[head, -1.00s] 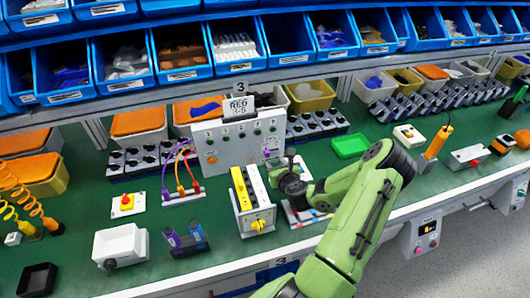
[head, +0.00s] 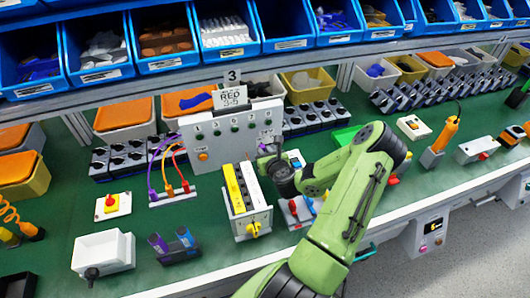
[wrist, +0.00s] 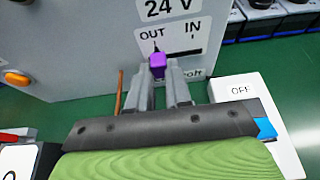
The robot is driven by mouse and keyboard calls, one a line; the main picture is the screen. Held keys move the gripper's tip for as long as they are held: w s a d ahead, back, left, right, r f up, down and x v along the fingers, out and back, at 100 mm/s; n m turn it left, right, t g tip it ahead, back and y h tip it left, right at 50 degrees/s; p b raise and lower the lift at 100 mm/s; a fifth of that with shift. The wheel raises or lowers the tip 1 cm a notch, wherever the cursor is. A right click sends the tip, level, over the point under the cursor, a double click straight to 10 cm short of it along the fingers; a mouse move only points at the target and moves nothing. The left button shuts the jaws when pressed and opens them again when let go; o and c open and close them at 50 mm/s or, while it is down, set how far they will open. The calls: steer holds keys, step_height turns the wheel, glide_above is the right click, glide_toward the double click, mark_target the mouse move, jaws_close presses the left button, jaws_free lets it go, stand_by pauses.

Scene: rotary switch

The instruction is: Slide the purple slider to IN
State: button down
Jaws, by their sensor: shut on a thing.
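The purple slider (wrist: 157,62) sits on the grey panel (wrist: 90,40) in the wrist view. It is under the OUT label (wrist: 152,34), at the left part of a dark slot (wrist: 190,52). The IN label (wrist: 193,24) is to its right. My gripper (wrist: 160,78) is shut on the slider, one finger on each side. In the head view my gripper (head: 265,160) is at the right part of the panel (head: 225,135), where the arm partly hides that spot.
A box with yellow and white tops (head: 243,200) stands just left of my gripper. A white box marked OFF (wrist: 245,100) is close on the right in the wrist view. Red and purple cables (head: 165,165) stand further left. Blue bins (head: 160,40) line the shelf above.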

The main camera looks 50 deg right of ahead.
steer(key=s+d, duration=0.1)
steer(key=d, duration=0.1)
steer(key=s+d, duration=0.1)
steer(key=d, duration=0.1)
steer(key=shift+s+p, duration=0.1)
steer(key=shift+p, duration=0.3)
steer(key=c, duration=1)
jaws_free()
steer(key=shift+s, duration=0.1)
steer(key=shift+c, duration=0.2)
